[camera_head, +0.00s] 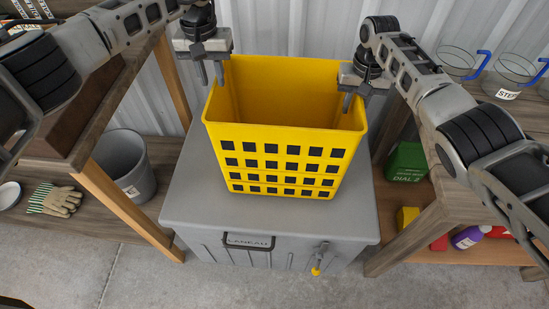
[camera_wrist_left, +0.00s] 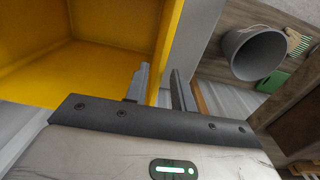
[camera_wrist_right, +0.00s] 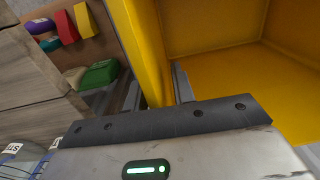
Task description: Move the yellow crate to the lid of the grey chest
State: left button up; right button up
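The yellow crate (camera_head: 283,150), with rows of square holes in its front, stands upright over the middle of the grey chest's lid (camera_head: 190,205) and appears to rest on it. My left gripper (camera_head: 211,74) is at the crate's left rim, its fingers apart, one inside and one outside the wall. The left wrist view shows the gap between these fingers (camera_wrist_left: 158,88) and the crate's yellow inside (camera_wrist_left: 80,65). My right gripper (camera_head: 352,100) straddles the right rim. In the right wrist view its fingers (camera_wrist_right: 158,92) are apart on both sides of the wall. The crate's underside is hidden.
A wooden shelf on the left holds a grey bucket (camera_head: 124,165) and gloves (camera_head: 55,199). A shelf on the right holds glass jugs (camera_head: 510,74), a green box (camera_head: 406,162) and a purple bottle (camera_head: 467,237). The chest has a front handle (camera_head: 248,241). Concrete floor in front is clear.

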pick_arm(q)
notch_tip(320, 180, up, 5)
jog(key=shift+r, duration=0.25)
pick_arm(e)
jog(key=shift+r, duration=0.15)
pick_arm(q)
jog(key=shift+a, duration=0.1)
pick_arm(e)
notch_tip(320, 180, up, 12)
jog(key=shift+d+f, duration=0.15)
dwell(0.3)
